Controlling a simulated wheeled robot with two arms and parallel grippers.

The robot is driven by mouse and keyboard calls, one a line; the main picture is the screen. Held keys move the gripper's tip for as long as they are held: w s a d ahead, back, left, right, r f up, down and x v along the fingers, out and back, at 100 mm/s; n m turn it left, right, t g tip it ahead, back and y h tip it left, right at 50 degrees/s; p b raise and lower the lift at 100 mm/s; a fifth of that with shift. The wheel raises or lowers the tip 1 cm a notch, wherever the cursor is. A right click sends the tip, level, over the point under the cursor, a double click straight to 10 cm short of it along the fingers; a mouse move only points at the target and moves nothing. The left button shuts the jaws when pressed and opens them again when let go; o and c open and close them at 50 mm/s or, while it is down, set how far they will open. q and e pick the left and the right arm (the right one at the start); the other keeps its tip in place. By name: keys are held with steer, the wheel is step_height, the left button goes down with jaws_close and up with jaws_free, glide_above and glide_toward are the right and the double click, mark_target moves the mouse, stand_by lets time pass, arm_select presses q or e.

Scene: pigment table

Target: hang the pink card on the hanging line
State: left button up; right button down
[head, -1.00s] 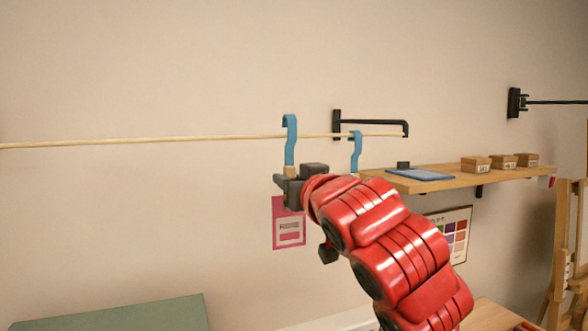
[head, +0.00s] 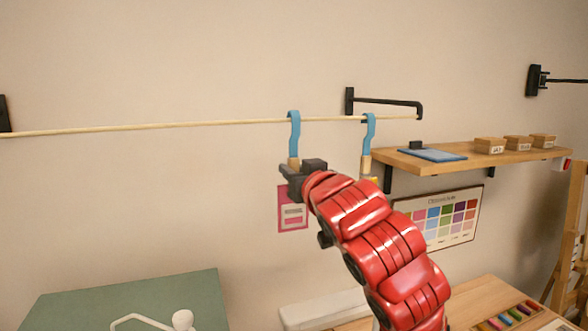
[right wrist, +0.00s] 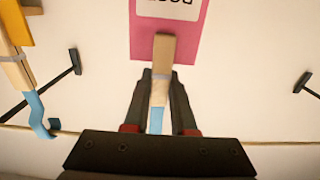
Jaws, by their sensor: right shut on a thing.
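The pink card (head: 285,222) hangs upright below a wooden clip with a blue hook (head: 294,135). My right gripper (head: 294,170) is shut on this clip. In the right wrist view the clip (right wrist: 161,55) lies between the fingers and the pink card (right wrist: 185,42) is beyond it. The hook's curved top meets the pale hanging line (head: 200,124) in the head view. I cannot tell whether it rests on the line or is just in front. My left gripper is not in view.
A second blue hook (head: 369,130) with a clip hangs to the right, near the black wall bracket (head: 385,101); yellow shows below its clip (right wrist: 15,25). A wooden shelf (head: 470,162) with small boxes is further right. The line to the left is clear.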

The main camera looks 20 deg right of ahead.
steer(key=shift+f, duration=0.1)
steer(key=c, duration=0.7)
jaws_free()
steer(key=shift+o, duration=0.2)
steer(key=shift+s, duration=0.1)
steer(key=s+b, duration=0.9)
steer(key=s, duration=0.8)
steer(key=shift+s+d+b, duration=0.15)
steer(key=shift+d+b, duration=0.15)
